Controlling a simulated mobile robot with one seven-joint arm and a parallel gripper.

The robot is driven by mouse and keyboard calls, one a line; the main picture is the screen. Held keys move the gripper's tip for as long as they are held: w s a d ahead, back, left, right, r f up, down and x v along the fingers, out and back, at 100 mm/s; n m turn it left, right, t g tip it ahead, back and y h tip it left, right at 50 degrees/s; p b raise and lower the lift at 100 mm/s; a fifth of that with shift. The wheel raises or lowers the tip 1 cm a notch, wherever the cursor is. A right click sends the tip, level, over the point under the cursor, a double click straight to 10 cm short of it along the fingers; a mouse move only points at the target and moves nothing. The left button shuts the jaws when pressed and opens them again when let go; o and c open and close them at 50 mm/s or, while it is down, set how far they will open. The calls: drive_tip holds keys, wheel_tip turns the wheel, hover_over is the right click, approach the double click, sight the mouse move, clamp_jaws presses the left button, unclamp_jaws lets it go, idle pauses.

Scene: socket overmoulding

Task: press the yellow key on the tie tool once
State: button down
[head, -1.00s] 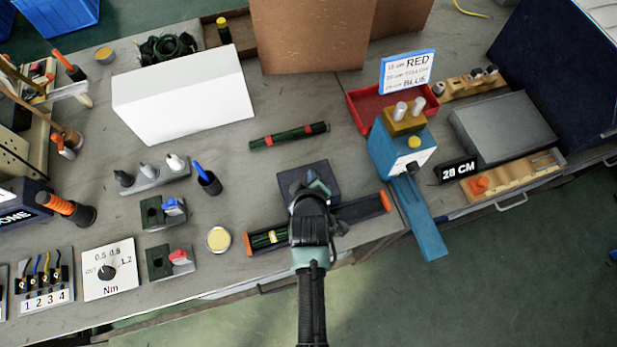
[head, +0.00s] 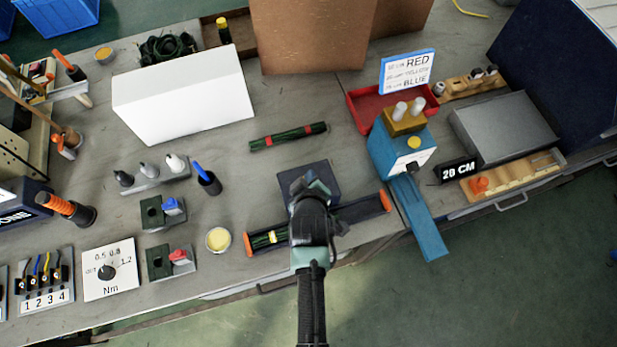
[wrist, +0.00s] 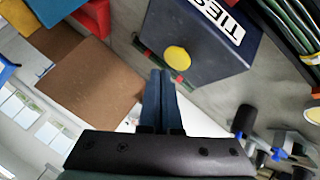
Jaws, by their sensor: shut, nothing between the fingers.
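The tie tool (wrist: 205,35) is a dark blue box with a white "TIES" label in the wrist view. Its round yellow key (wrist: 177,58) faces my gripper. In the head view the dark box (head: 322,172) sits mid-bench, partly covered by my gripper (head: 308,184), and its key is hidden there. My gripper (wrist: 159,74) is shut and empty. In the wrist view its tips appear just beside the yellow key; I cannot tell whether they touch.
A dark tray with orange ends (head: 374,207) lies beside the box, with a green bundle (head: 268,238) in it. A banded green bundle (head: 288,137) lies behind. A blue machine (head: 388,158) with its own yellow button stands right. A white box (head: 185,95) stands back left.

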drive_tip(key=shift+f, duration=0.1)
drive_tip(key=shift+f+b, duration=0.3)
drive_tip(key=shift+f, duration=0.05)
drive_tip(key=shift+f+b, duration=0.5)
drive_tip(key=shift+f, duration=0.15)
idle(0.9)
drive_tip(key=shift+r, duration=0.1)
drive_tip(key=shift+r+p, duration=0.95)
drive_tip(key=shift+p, duration=0.05)
drive_tip(key=shift+r, duration=0.1)
wheel_tip(320, 180, up, 5)
drive_tip(key=p, duration=0.4)
drive_tip(key=shift+p, duration=0.3)
idle(0.4)
